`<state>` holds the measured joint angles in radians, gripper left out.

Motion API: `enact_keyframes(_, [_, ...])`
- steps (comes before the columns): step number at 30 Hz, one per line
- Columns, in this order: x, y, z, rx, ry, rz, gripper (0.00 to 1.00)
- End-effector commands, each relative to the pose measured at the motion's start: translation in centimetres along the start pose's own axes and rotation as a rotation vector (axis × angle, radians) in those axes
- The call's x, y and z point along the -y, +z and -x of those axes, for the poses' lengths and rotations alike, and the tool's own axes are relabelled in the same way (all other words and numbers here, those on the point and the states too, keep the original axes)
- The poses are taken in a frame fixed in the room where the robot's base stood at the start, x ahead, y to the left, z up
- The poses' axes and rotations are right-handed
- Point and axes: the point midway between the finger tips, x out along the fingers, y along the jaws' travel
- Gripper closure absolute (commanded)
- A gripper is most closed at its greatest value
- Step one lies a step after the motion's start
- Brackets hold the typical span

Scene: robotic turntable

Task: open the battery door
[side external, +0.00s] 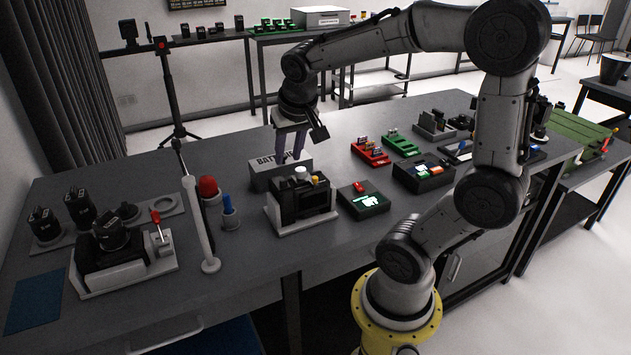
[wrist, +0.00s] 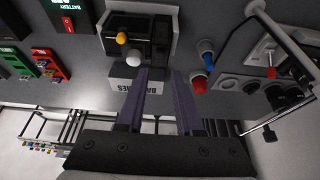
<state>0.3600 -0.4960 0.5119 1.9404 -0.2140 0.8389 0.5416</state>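A black device (side external: 303,199) with a white knob and a yellow knob sits in a pale stand near the table's middle. In the wrist view the device (wrist: 140,38) is at top centre, its white knob (wrist: 134,58) and yellow knob (wrist: 122,38) showing. I cannot make out which part is the battery door. A grey box lettered for batteries (side external: 262,180) stands just behind the device; it also shows in the wrist view (wrist: 121,84). My gripper (side external: 287,154) points down over the box. Its two purple fingers (wrist: 161,72) are apart with nothing between them.
A red-topped post (side external: 208,188) and a blue-topped post (side external: 229,206) stand left of the device. A green-lit black box (side external: 363,201) is to its right. A second pale stand (side external: 125,270) with a black unit and red lever is at front left. Table in front is mostly clear.

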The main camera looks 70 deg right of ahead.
Motion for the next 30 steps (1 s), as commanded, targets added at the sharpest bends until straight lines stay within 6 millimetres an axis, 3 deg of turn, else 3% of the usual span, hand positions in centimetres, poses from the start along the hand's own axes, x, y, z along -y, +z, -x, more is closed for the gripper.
enact_keyframes(8, [0.1, -0.1, 5.2, -0.006, -0.004, 0.001, 0.65])
enact_keyframes(13, [1.8, 1.6, 7.2, -0.045, -0.069, 0.073, 0.65])
enact_keyframes(22, [2.8, 6.7, 9.0, -0.070, -0.182, 0.247, 0.65])
enact_keyframes(30, [2.8, 11.5, 9.2, -0.087, -0.278, 0.448, 0.65])
